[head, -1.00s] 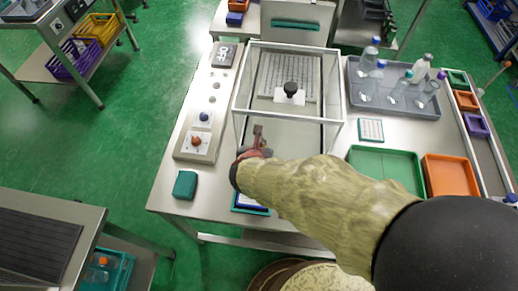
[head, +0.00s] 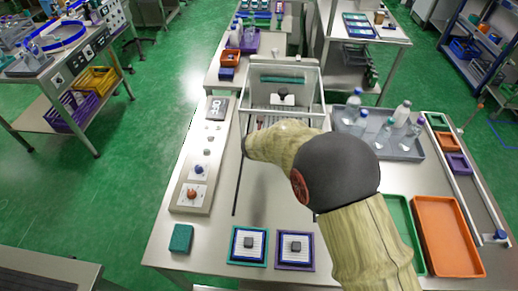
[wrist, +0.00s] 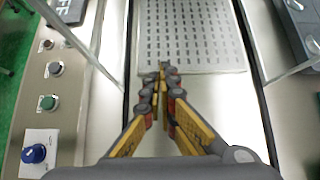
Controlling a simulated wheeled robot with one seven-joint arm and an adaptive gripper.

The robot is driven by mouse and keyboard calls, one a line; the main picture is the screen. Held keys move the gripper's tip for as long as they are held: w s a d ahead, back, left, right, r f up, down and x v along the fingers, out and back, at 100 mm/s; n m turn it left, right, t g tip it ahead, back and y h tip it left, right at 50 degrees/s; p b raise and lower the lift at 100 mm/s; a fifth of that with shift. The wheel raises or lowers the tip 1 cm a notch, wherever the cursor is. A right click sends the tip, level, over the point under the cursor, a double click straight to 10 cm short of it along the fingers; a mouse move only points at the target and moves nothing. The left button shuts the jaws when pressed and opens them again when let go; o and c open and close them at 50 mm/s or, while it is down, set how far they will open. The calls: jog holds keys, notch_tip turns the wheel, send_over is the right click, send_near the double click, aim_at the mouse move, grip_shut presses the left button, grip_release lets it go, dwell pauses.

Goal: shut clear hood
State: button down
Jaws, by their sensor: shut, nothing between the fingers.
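The clear hood (head: 312,78) is a see-through box with pale edges, at the far end of two dark rails on the bench. A black knob (head: 283,94) on a white mount shows on it. My gripper points toward the hood; my own arm hides its fingers in the head view. In the wrist view my gripper (wrist: 163,72) is shut and empty, with its tips in front of a perforated plate (wrist: 195,35). Slanted clear edges of the hood (wrist: 288,72) show on both sides of it. Contact between fingers and hood cannot be told.
A control panel (head: 196,172) with knobs and buttons runs along the left. Two framed pads (head: 248,244) lie at the front. A grey tray of bottles (head: 405,148), a green tray (head: 400,225) and an orange tray (head: 447,235) stand right. The bench between the rails is bare in front.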

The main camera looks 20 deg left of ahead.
jog(key=w, duration=0.1)
jog(key=w+a+p, duration=0.1)
jog(key=w, duration=0.1)
jog(key=shift+r, duration=0.15)
dwell(0.4)
jog(key=shift+s, duration=0.1)
